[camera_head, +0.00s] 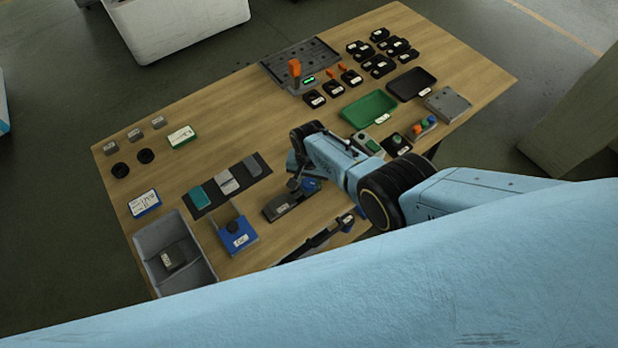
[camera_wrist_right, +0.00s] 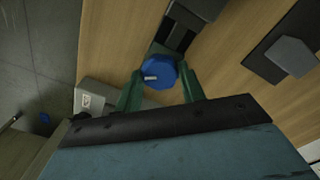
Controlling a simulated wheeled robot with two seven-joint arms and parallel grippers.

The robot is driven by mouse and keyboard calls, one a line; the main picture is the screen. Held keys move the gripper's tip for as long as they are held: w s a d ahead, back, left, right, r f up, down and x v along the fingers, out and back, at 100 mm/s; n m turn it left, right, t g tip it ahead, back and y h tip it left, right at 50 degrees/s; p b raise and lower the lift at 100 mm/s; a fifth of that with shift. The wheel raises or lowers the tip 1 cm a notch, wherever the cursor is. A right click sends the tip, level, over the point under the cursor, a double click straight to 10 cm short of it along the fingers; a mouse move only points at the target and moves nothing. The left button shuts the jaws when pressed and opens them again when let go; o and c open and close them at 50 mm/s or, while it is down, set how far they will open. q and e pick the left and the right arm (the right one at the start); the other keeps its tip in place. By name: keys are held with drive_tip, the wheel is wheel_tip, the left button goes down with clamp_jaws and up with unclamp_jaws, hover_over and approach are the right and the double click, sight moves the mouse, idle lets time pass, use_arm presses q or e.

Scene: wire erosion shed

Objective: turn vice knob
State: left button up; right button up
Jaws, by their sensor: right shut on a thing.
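A blue round vice knob (camera_wrist_right: 158,72) with a short white mark sits between the two green fingers of my right gripper (camera_wrist_right: 160,90) in the right wrist view. The fingers are shut on its sides. The white mark points towards the left of that view. The dark grey vice (camera_head: 281,206) lies near the front of the wooden table in the head view. My right gripper (camera_head: 306,185) is at its right end, where its fingers and the knob are small and partly covered by my wrist. My left gripper is not in view.
On the table (camera_head: 235,105), a blue holder (camera_head: 236,238) and a grey bin (camera_head: 165,236) stand left of the vice. A dark long tool (camera_head: 318,240) lies close in front. A green tray (camera_head: 368,108) is farther back. The table's middle is mostly clear.

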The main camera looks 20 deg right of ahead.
idle(0.5)
drive_tip(key=o, duration=1)
drive_tip(key=shift+c, duration=0.2)
drive_tip(key=shift+r+p, duration=0.45)
drive_tip(key=shift+r, duration=0.15)
wheel_tip(320, 180, up, 8)
drive_tip(key=f+p, duration=0.1)
drive_tip(key=p, duration=0.3)
wheel_tip(320, 180, up, 5)
hover_over(309, 182)
drive_tip(key=shift+r, duration=0.1)
drive_tip(key=shift+s, duration=0.1)
